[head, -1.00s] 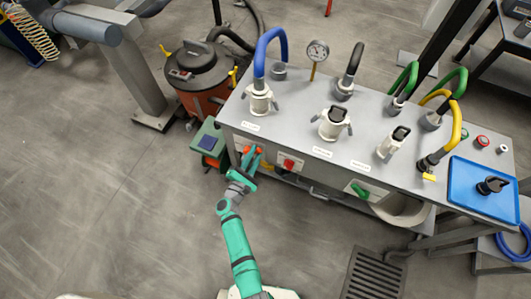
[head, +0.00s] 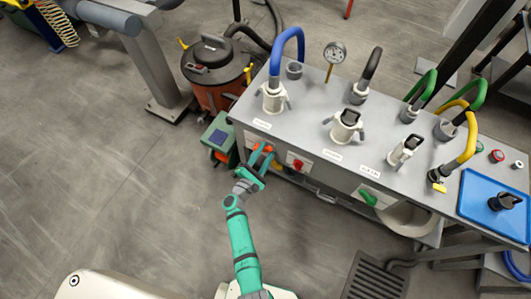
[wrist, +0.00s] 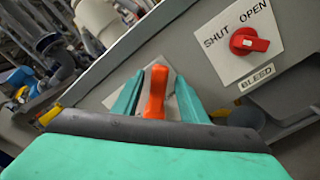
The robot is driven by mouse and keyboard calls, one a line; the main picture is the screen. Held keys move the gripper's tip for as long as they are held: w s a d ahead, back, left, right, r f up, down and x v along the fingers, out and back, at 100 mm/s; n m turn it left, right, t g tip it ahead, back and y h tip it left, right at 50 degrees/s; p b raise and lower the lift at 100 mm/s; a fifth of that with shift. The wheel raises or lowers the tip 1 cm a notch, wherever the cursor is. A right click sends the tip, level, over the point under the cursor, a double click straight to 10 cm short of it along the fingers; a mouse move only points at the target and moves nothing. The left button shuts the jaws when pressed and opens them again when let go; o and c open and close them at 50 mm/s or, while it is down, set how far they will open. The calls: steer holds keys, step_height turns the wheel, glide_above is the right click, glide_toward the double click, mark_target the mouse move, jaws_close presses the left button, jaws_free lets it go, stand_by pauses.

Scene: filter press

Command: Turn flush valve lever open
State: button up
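An orange lever (wrist: 156,92) stands out from a pale plate (wrist: 118,97) on the bench front in the wrist view. No label for it is readable, so I cannot confirm it is the flush valve. My gripper (wrist: 158,98) has its two teal fingers on either side of the lever, apart, with a narrow gap showing at the right. Contact cannot be told. In the head view my gripper (head: 261,160) is at the bench front's left end, partly covering the orange lever (head: 268,149).
Right of the lever is a red knob (wrist: 248,41) on a plate marked SHUT, OPEN and BLEED. A green handle (head: 368,197) sits farther right on the bench front. A green box (head: 217,140) and an orange-and-black vacuum (head: 208,72) stand left of the bench (head: 315,110). Open floor lies left.

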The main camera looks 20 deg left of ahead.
steer(key=v, duration=1.1)
stand_by(0.4)
